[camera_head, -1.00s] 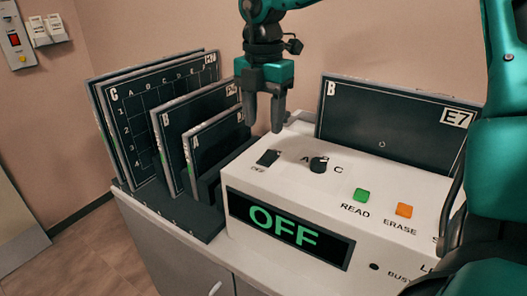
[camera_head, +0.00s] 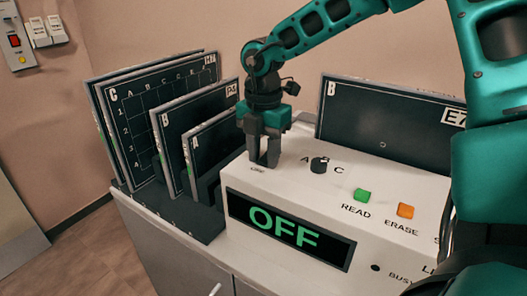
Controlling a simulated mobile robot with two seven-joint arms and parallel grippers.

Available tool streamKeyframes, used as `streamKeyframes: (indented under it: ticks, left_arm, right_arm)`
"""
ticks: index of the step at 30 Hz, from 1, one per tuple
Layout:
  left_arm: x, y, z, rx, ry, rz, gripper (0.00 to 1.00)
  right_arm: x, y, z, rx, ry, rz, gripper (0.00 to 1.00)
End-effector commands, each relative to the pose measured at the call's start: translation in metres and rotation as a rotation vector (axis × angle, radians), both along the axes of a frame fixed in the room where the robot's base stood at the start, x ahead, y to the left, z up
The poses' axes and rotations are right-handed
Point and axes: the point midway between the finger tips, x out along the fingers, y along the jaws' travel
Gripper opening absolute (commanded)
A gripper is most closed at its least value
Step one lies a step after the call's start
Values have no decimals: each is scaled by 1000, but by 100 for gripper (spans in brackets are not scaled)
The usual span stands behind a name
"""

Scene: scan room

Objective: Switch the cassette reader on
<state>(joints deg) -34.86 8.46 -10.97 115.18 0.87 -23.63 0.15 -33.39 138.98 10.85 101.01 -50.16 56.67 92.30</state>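The cassette reader (camera_head: 310,185) is a white box on a grey cabinet. Its front display (camera_head: 288,228) reads OFF in green letters. My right gripper (camera_head: 263,160) points down over the reader's top left corner, its tips at the spot of the small dark switch. The fingers hide the switch; only a bit of its label shows below them. A narrow gap shows between the fingers, with nothing visible held. I cannot tell if they touch the switch. My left gripper is out of view.
A black dial (camera_head: 319,165) marked A, B, C, a green READ button (camera_head: 362,195) and an orange ERASE button (camera_head: 405,210) sit right of the gripper. Dark cassettes (camera_head: 165,105) stand in a rack at left. A cassette marked B, E7 (camera_head: 390,120) stands behind.

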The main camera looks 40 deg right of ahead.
Motion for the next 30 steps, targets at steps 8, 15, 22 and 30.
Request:
streamKeyframes:
  ticks: [8,15,22,30]
  left_arm:
    - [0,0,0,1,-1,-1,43]
    - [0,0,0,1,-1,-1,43]
    - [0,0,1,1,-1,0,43]
    - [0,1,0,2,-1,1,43]
  right_arm:
    - [0,0,0,0,0,0,10]
    - [0,0,0,6,2,-1,0]
    - [2,-6,2,171,50,-9,0]
    - [4,-12,5,367,106,-4,0]
